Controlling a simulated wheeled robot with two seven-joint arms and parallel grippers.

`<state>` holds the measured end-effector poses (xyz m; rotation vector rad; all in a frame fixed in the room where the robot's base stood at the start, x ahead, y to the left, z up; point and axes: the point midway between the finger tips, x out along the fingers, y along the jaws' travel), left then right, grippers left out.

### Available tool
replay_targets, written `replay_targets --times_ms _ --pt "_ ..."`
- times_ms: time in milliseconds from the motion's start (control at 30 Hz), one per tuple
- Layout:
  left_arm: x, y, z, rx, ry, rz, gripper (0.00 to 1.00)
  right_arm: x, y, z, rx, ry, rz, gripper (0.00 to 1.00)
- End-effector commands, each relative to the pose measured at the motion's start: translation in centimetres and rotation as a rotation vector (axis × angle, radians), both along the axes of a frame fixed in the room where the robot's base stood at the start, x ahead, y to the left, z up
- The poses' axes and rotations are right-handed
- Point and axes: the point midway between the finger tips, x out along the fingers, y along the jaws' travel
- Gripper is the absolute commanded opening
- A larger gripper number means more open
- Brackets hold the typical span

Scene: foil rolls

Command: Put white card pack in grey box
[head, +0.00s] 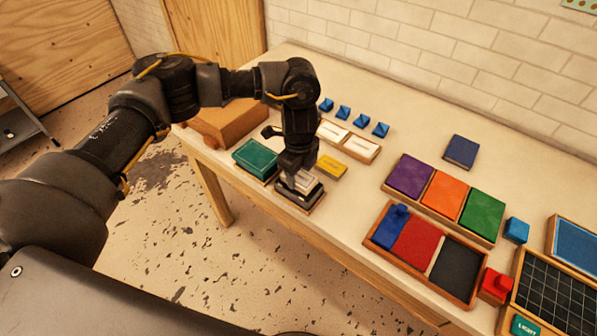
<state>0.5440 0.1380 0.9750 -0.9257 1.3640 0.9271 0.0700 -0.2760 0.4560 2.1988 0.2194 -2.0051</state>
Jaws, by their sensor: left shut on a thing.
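My left gripper (298,172) points down near the table's front edge, left of the middle. It is shut on the white card pack (303,181), which shows as a pale piece at the fingertips and is partly hidden by them. The pack is at the dark grey box (313,203), a small tray with a wooden rim directly under the gripper. I cannot tell whether the pack touches the box floor. My right gripper is not in view.
A green box (255,156) stands left of the grey box, and a yellow pack (331,167) lies to the right. Behind are two white-filled trays (362,148) and several blue pieces (343,113). Coloured trays (418,245) fill the right. The table middle is fairly clear.

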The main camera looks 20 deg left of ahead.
Motion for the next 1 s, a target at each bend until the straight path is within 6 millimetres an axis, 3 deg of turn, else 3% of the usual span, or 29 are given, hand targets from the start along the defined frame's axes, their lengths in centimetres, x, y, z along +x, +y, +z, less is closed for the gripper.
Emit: replay_targets --times_ms 33,67,233,500,633,1000 --pt "0.0 0.0 0.0 0.0 0.0 0.0 0.22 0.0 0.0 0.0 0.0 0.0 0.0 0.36" --pt "0.0 0.0 0.0 0.0 0.0 0.0 0.54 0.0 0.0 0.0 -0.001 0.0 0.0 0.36" --pt "0.0 0.0 0.0 0.0 0.0 0.0 0.76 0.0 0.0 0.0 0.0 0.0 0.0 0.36" --pt "0.0 0.0 0.1 0.0 -0.001 -0.001 0.76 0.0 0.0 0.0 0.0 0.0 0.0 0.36" --pt "0.1 0.0 1.1 0.001 -0.004 -0.003 0.76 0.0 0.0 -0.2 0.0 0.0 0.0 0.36" --pt "0.1 0.0 8.0 0.001 -0.006 -0.002 0.76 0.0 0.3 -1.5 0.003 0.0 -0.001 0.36"
